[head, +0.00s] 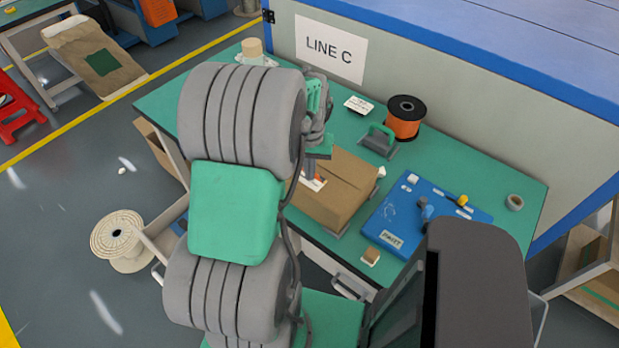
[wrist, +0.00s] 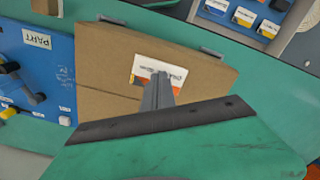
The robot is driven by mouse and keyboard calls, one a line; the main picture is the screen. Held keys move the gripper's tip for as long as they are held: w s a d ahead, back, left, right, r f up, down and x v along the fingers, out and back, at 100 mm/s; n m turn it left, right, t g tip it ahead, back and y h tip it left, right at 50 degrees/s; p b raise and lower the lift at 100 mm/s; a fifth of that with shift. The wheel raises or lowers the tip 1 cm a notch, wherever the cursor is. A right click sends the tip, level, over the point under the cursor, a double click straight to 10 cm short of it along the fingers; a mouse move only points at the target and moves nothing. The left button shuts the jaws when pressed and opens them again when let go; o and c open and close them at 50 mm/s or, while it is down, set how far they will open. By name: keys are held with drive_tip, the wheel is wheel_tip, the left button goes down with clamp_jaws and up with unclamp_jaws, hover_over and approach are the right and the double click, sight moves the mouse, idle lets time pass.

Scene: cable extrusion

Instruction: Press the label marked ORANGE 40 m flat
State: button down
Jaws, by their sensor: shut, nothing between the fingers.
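A cardboard box (head: 340,193) lies on the green bench, and it fills the middle of the wrist view (wrist: 110,65). On its top is a white label with an orange part (wrist: 150,66); its print is too small to read for sure. In the head view the label (head: 319,185) is mostly hidden by my arm. My gripper (wrist: 158,101) is shut and empty, with its fingertips over the label, hiding part of it. I cannot tell whether they touch it or whether the label lies fully flat.
A blue board (head: 398,217) marked PART, with small fittings, lies right of the box. An orange cable spool (head: 405,118), a green-handled tool (head: 379,140) and a small white card (head: 359,105) sit behind. An open drawer with several coloured labels (wrist: 243,17) shows in the wrist view.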

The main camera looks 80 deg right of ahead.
wheel_tip(320, 180, up, 8)
drive_tip(key=p, duration=0.5)
drive_tip(key=shift+p, duration=0.35)
